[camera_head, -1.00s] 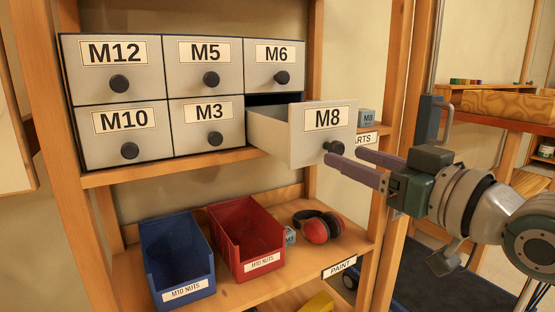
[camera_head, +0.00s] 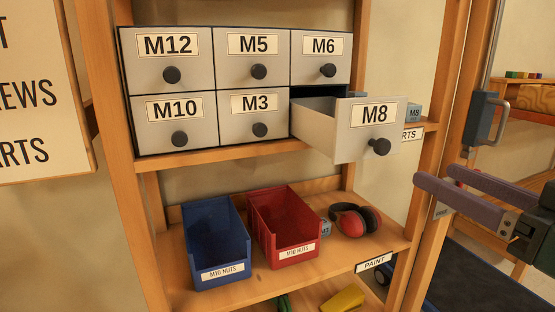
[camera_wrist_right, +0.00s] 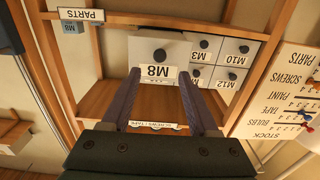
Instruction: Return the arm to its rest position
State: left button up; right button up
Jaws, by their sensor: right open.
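My right gripper (camera_head: 436,183) is at the right edge of the head view, open and empty, to the right of the M8 drawer and apart from its knob. In the right wrist view its two fingers (camera_wrist_right: 158,95) are spread, with the M8 drawer (camera_wrist_right: 160,55) beyond them. The M8 drawer (camera_head: 365,140) stands pulled out from the grey drawer cabinet (camera_head: 200,72), its dark knob (camera_head: 379,146) free. My left gripper is not in view.
A wooden shelf post (camera_head: 432,150) stands between the drawers and my right arm. Below are a blue bin (camera_head: 220,250), a red bin (camera_head: 285,228) and red ear muffs (camera_head: 350,221). A wooden sign (camera_head: 35,110) is at the left.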

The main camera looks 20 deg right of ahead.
jog(key=s+a+r+n+g+h+p, duration=0.1)
jog(key=s+a+r+g+p, duration=0.55)
jog(key=p, duration=0.95)
jog(key=s+a+r+g+p, duration=0.4)
jog(key=s+r+g+p, duration=0.55)
jog(key=p, duration=0.65)
notch_tip(320, 180, up, 35)
jog(key=s+t+p, duration=0.1)
jog(key=p, duration=3.3)
jog(key=shift+t, duration=0.3)
